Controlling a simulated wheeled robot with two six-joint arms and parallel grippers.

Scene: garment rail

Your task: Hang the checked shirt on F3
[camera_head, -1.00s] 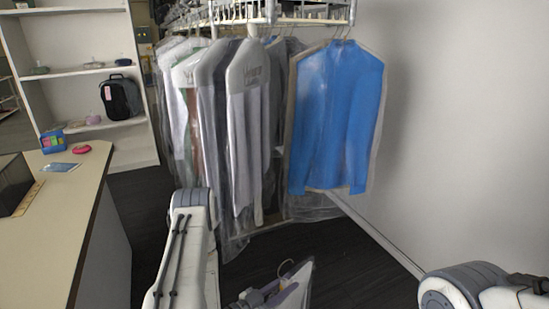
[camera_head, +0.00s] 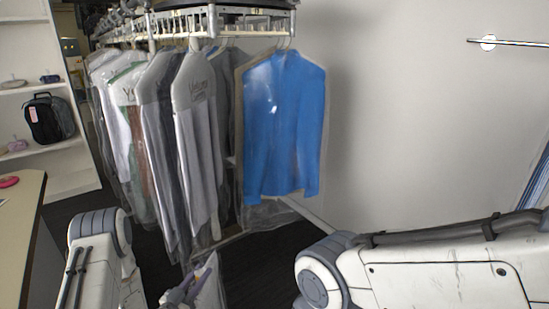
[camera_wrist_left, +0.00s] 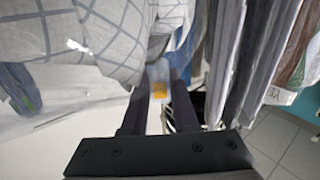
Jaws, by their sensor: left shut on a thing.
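The checked shirt (camera_wrist_left: 75,35) is white with grey grid lines, under clear plastic. It fills the upper left of the left wrist view, close to the fingers. My left gripper (camera_wrist_left: 160,88) is shut on it, though the grip point is blurred. In the head view the left gripper (camera_head: 186,290) is low in the picture, below the hanging clothes, with part of a pale bagged garment (camera_head: 208,287) beside it. The garment rail (camera_head: 215,32) runs across the top left. I cannot read any F3 mark on it. My right gripper is out of view.
Several bagged garments (camera_head: 165,120) hang close together on the rail. A blue shirt (camera_head: 285,125) hangs at its right end. The wall right of it is clear, with a short metal bar (camera_head: 510,43) at upper right. A counter (camera_head: 22,215) stands at left.

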